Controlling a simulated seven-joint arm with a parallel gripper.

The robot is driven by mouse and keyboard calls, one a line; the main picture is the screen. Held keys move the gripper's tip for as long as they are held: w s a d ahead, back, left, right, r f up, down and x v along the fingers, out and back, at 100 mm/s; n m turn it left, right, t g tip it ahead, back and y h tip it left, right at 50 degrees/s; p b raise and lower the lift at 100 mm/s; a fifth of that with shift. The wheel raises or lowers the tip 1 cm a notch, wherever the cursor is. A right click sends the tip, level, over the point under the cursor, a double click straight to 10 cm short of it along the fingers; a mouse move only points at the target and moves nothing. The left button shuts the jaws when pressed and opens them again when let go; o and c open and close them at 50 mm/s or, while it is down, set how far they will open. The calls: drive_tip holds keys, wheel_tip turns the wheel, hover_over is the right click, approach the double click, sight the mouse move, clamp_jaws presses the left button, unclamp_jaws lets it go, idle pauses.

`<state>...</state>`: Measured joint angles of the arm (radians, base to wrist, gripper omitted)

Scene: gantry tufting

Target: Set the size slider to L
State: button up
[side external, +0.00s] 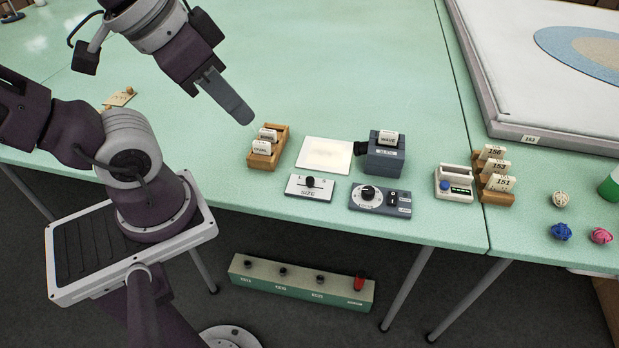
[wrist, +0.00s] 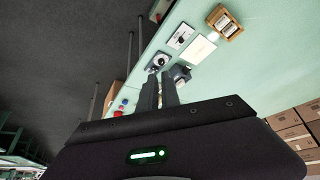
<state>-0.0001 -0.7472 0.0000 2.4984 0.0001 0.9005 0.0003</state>
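The size slider is a small white plate (side external: 309,188) marked SIZE near the front edge of the green table. Its dark knob (side external: 310,182) sits about midway along the slot; the position letters are too small to read. The slider plate also shows in the wrist view (wrist: 180,37). My gripper (side external: 241,113) is up and to the left of the slider in the side view, above the table and apart from everything. In the wrist view its two dark fingers (wrist: 160,90) show a narrow gap with nothing between them.
A wooden card holder (side external: 268,158), a pale pad (side external: 325,153) and a grey card device (side external: 384,155) stand behind the slider. A dial box (side external: 380,198) is close on its right. A white device (side external: 454,183) and card rack (side external: 497,184) stand further right.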

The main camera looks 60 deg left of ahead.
drive_tip(key=o, duration=0.6)
drive_tip(key=w, duration=0.1)
drive_tip(key=w+g, duration=0.1)
drive_tip(key=w, duration=0.1)
drive_tip(key=shift+w+a+r, duration=0.1)
drive_tip(key=shift+w+a, duration=0.25)
drive_tip(key=shift+w, duration=0.05)
drive_tip(key=g, duration=0.6)
hover_over(311, 178)
drive_tip(key=d, duration=0.3)
wheel_tip(311, 178, down, 12)
drive_tip(key=r, duration=0.1)
drive_tip(key=a+f+g, duration=0.1)
drive_tip(key=f, duration=0.5)
drive_tip(key=a+f+g, duration=0.1)
drive_tip(key=f, duration=0.6)
drive_tip(key=a+f+g, duration=0.1)
drive_tip(key=f, duration=0.6)
drive_tip(key=shift+w, duration=0.2)
drive_tip(key=shift+r, duration=0.1)
clamp_jaws()
